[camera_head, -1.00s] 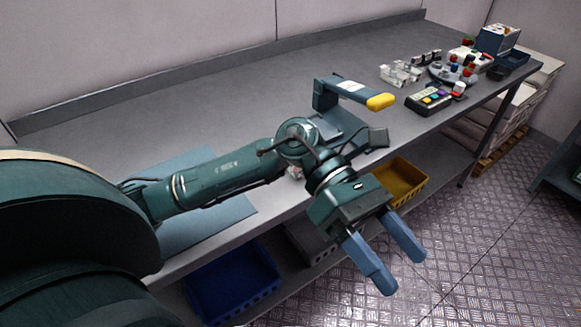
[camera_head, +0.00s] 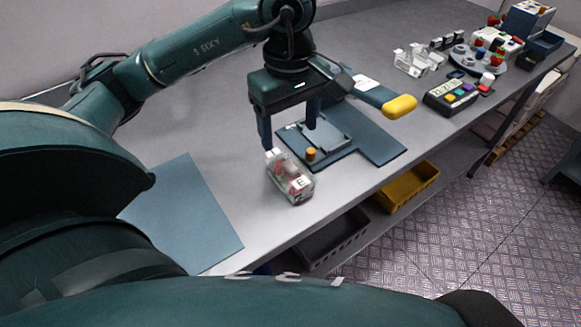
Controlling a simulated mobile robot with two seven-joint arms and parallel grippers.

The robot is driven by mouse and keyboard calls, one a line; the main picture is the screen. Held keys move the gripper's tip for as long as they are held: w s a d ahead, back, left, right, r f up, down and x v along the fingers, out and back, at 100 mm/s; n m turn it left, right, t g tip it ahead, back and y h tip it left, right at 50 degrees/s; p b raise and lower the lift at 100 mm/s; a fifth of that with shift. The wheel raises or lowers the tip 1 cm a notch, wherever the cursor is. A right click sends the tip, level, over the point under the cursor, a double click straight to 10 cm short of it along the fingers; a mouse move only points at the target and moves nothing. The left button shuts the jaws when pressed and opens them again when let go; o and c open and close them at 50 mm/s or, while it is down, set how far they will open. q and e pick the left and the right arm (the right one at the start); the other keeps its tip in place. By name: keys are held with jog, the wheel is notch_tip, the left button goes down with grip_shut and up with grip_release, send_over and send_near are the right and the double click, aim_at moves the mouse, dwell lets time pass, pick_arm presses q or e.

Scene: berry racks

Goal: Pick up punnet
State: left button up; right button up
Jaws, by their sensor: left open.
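The punnet (camera_head: 291,180) is a small clear box with red berries inside and a white label marked with a dark letter. It stands on the grey bench near its front edge, beside a blue-grey board. My left gripper (camera_head: 288,136) points down above and just behind the punnet. Its two blue fingers are apart, with nothing seen between them. The left fingertip ends close to the punnet's far end; whether it touches cannot be told. My right gripper is not in view.
A press-like device with a yellow-tipped handle (camera_head: 399,106) stands right of the punnet. A blue-grey mat (camera_head: 190,215) lies to the left. A keypad (camera_head: 452,96) and several small items stand farther right. A yellow crate (camera_head: 408,186) is on the shelf below.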

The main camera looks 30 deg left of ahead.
aim_at(290, 165)
pick_arm(q)
notch_tip(290, 165, down, 6)
jog(key=shift+s+d+f, duration=0.1)
jog(key=shift+s, duration=0.05)
jog(key=shift+f+p, duration=0.3)
jog(key=shift+f, duration=2.75)
jog(key=c, duration=0.9)
